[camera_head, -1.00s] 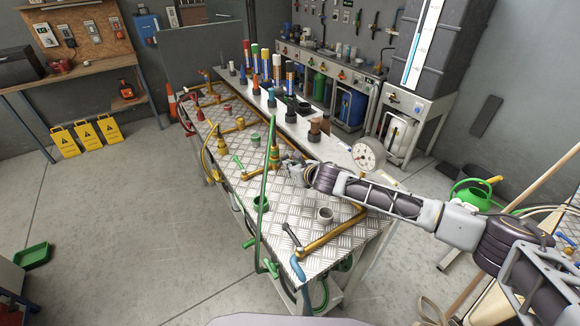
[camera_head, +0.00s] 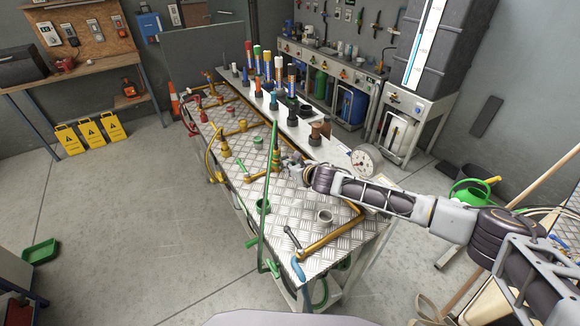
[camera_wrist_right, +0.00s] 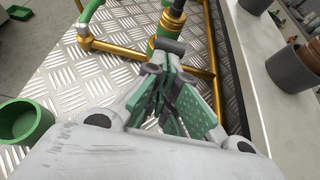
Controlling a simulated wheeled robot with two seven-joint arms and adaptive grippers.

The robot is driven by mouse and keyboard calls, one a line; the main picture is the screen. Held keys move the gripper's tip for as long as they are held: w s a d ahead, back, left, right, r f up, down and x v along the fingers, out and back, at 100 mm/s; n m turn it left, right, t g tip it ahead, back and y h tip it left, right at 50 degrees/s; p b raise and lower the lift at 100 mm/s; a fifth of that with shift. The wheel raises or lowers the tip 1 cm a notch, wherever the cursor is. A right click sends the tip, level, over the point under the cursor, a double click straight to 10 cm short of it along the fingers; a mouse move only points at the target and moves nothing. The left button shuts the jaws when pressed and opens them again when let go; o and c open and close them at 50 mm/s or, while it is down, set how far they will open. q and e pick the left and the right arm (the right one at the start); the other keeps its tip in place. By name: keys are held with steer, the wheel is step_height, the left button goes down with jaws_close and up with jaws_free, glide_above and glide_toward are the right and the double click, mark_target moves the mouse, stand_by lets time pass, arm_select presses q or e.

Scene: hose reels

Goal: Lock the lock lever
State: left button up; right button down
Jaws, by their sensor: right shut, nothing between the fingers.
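My right gripper (camera_head: 284,163) reaches in from the right over the diamond-plate bench top, beside an upright brass fitting (camera_head: 276,155). In the right wrist view its fingers (camera_wrist_right: 172,66) with green pads are shut and empty, pointing at the base of this fitting. A small dark grey block (camera_wrist_right: 170,46) shows just beyond the fingertips; I cannot tell whether it touches them or is the lock lever. A green lever (camera_head: 239,163) stands left of the fitting. A dark-handled lever (camera_head: 292,237) sits at the near brass pipe. My left gripper is out of view.
A green hose (camera_head: 267,200) rises steeply in front of the fitting. Brass pipes (camera_head: 330,237) run along the bench (camera_head: 300,205). A green cup (camera_head: 263,206) and a grey cup (camera_head: 325,216) stand nearby. A round gauge (camera_head: 362,161) is behind my forearm.

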steer(key=shift+r, duration=0.35)
steer(key=v, duration=1.1)
steer(key=shift+s+d+f, duration=0.2)
steer(key=shift+s+d, duration=0.1)
steer(key=shift+s, duration=0.05)
stand_by(0.4)
steer(key=shift+a, duration=0.1)
stand_by(0.4)
